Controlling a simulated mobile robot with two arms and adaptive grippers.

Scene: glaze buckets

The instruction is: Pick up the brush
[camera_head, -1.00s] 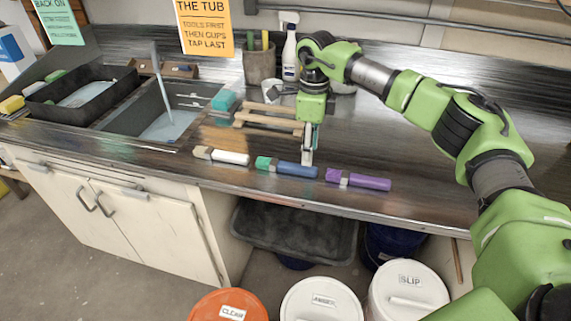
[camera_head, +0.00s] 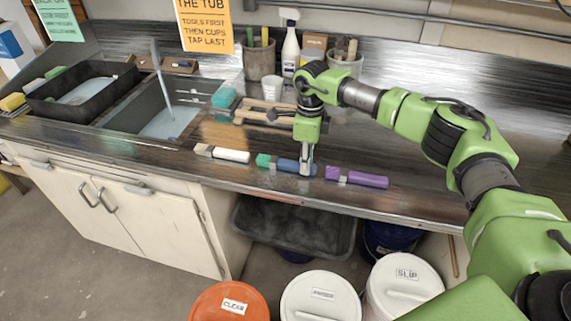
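Three brushes lie in a row along the front of the steel counter: a white one (camera_head: 230,155), a blue-handled one with teal bristles (camera_head: 285,164) and a purple one (camera_head: 367,180). My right gripper (camera_head: 306,169) points down at the right part of the blue handle, with a finger in front of it. The far finger is hidden, so I cannot tell whether the gripper is closed on the handle. The blue brush lies on the counter. My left gripper is not in view.
A wooden rack (camera_head: 262,109) lies behind the brushes, near a white cup (camera_head: 271,88) and a spray bottle (camera_head: 290,50). The sink (camera_head: 160,112) is at left. Lidded buckets, one orange (camera_head: 228,303), stand below the counter edge. The counter right of the purple brush is clear.

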